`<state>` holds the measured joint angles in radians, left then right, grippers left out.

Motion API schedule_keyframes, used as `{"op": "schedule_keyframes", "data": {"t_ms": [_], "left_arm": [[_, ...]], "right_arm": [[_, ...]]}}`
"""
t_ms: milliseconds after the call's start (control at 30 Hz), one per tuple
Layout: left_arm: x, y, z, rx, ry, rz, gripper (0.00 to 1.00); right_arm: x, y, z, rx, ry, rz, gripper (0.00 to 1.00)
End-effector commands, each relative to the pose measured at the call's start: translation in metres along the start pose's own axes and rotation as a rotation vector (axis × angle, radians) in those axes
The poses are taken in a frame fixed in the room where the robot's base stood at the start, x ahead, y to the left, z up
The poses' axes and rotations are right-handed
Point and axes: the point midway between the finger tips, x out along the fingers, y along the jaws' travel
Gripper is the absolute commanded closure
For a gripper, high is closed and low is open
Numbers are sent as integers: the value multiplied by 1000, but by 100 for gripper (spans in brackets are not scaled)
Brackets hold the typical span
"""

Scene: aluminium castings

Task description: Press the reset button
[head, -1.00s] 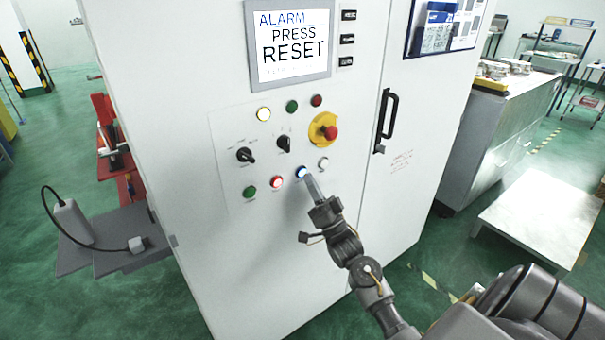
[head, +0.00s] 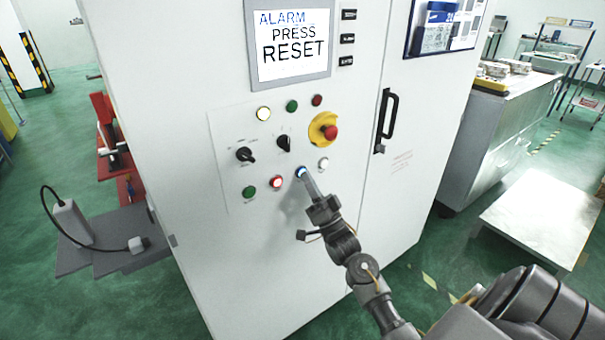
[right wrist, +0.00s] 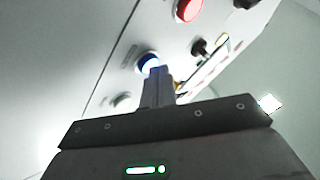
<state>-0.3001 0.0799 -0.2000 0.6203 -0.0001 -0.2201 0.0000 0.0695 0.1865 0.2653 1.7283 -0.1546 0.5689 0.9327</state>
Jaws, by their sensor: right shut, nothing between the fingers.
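A blue, lit button (head: 301,172) sits in the lower row of the control panel on the white cabinet. It also shows in the right wrist view (right wrist: 148,62), straight beyond the fingertips. My right gripper (head: 307,181) is shut and empty, its fingertips at the blue button's lower edge in the picture. In the right wrist view the shut fingers (right wrist: 158,76) overlap the button's lower part; I cannot tell whether they touch it. The screen (head: 290,42) above reads "ALARM PRESS RESET". The button's label is too small to read. My left gripper is not in view.
Near the blue button are a red lit button (head: 277,182), a white button (head: 323,163) and a green button (head: 249,192). Above are black rotary switches (head: 245,155) and a red emergency stop (head: 330,132) on yellow. A black door handle (head: 386,118) sticks out at the right.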

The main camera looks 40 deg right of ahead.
Motion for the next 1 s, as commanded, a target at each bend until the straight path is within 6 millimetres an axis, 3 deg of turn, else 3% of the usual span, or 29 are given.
{"op": "schedule_keyframes", "data": {"t_ms": [633, 1000], "left_arm": [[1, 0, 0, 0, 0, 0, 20], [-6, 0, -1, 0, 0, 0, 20]], "right_arm": [[2, 2, 2, 0, -1, 0, 100], [-8, -6, -6, 0, 0, 0, 100]]}}
